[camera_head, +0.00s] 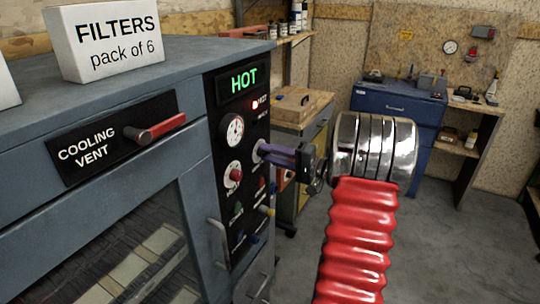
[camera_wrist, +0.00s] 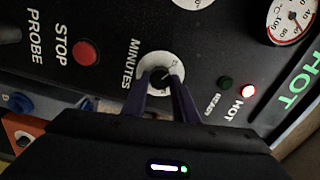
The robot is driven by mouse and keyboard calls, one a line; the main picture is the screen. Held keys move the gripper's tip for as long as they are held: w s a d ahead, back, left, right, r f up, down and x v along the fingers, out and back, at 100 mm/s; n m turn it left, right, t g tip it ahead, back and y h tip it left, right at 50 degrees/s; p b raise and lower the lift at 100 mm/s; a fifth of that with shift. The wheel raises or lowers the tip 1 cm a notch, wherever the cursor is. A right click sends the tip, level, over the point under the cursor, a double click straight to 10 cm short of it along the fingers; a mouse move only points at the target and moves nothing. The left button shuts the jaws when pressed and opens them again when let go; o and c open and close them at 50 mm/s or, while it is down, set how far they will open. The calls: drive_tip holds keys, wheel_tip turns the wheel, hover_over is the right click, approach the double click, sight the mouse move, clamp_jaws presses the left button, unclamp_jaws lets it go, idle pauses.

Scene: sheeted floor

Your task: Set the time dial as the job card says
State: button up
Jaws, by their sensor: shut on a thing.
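The time dial (camera_wrist: 151,67), a round white dial marked MINUTES, is on the black control panel (camera_wrist: 110,25). My gripper (camera_wrist: 163,80) is shut on the knob at its centre; the fingers hide most of the knob and part of the scale, so its setting is not readable. In the head view my gripper (camera_head: 263,151) reaches from the right to the panel, with purple fingers at the dial, which shows only as a pale edge (camera_head: 256,148). No job card can be made out in either view.
The panel also has a gauge (camera_head: 233,130), a red-knobbed dial (camera_head: 233,174), a lit green HOT display (camera_head: 244,80) and a red STOP button (camera_wrist: 85,52). A red-handled cooling vent lever (camera_head: 160,128) and a FILTERS box (camera_head: 105,40) are at left. Clear floor lies at right.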

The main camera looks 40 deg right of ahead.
drive_tip(key=shift+a+f, duration=0.15)
drive_tip(key=shift+f, duration=0.15)
drive_tip(key=o, duration=1.1)
drive_tip(key=shift+r, duration=0.2)
drive_tip(key=shift+c, duration=0.2)
drive_tip(key=v, duration=1.4)
drive_tip(key=shift+w, duration=0.1)
